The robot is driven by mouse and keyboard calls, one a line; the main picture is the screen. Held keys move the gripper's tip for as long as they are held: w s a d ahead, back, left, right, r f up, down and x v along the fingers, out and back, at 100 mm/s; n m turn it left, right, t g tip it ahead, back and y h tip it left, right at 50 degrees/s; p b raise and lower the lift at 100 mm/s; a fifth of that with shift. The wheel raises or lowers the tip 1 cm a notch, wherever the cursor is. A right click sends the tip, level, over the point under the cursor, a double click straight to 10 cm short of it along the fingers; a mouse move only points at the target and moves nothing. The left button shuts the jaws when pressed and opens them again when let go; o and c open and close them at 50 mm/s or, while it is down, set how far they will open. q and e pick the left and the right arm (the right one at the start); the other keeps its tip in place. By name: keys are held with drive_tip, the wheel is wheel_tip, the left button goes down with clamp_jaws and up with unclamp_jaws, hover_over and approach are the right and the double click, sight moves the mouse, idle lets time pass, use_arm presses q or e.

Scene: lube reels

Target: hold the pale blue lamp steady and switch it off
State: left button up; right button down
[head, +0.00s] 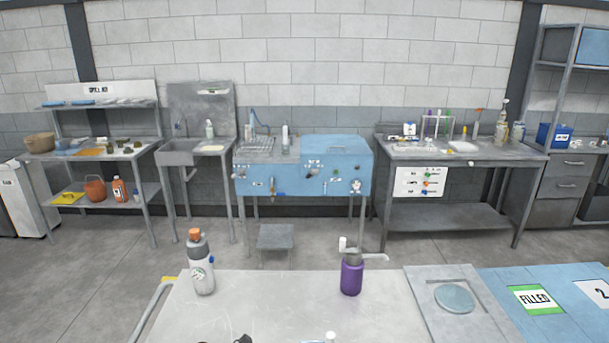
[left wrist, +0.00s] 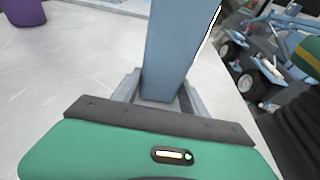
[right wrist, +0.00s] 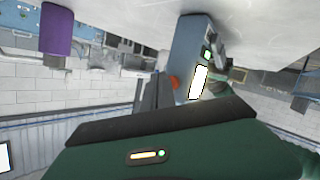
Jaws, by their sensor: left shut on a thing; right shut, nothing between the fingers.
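The pale blue lamp (left wrist: 172,45) is a box-like post between the fingers of my left gripper (left wrist: 160,94), which is shut on it. In the right wrist view, the lamp (right wrist: 184,45) shows a glowing white panel (right wrist: 199,80), a small green light (right wrist: 207,54) and an orange-red button (right wrist: 175,82). My right gripper (right wrist: 157,84) is shut and empty, its tips close beside the button; I cannot tell whether they touch it. My left gripper (right wrist: 222,58) shows on the lamp's other side. The head view does not show the lamp clearly.
A grey plate with a round disc (head: 455,298) and a blue mat with a "FILLED" label (head: 537,300) lie right. The table's middle is clear.

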drive_tip(key=shift+a, duration=0.6)
idle(0.3)
drive_tip(key=shift+d, duration=1.05)
drive_tip(key=shift+d, duration=0.1)
use_arm(q)
drive_tip(key=o, duration=1.4)
use_arm(e)
drive_tip(key=d, duration=0.5)
drive_tip(key=shift+d, duration=0.4)
